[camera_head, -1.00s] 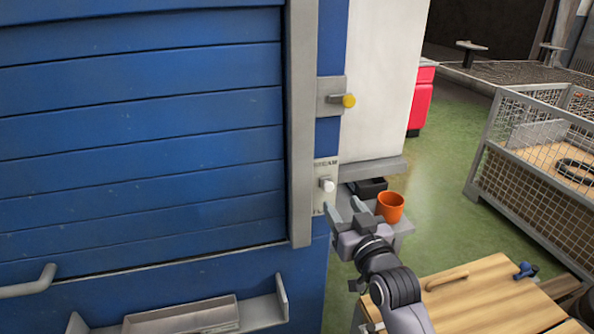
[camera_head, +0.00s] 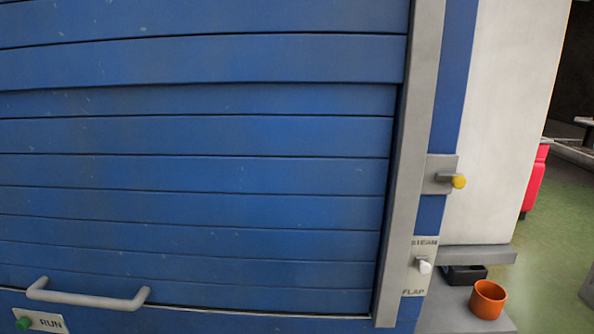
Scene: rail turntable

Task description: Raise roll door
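The blue slatted roll door (camera_head: 200,135) fills the left and middle of the head view. Its lower edge sits at the bottom of the opening as far as I can see. A grey bar handle (camera_head: 88,298) is at the lower left, near the door's lower edge. A grey guide rail (camera_head: 412,160) runs down the door's right side. Neither of my grippers is in view.
Right of the rail are a yellow knob (camera_head: 458,181) on a grey bracket and a white switch (camera_head: 424,266) on a labelled plate. An orange cup (camera_head: 488,299) and a black tray (camera_head: 464,274) stand on a grey shelf. A green button (camera_head: 23,323) marked RUN is at lower left.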

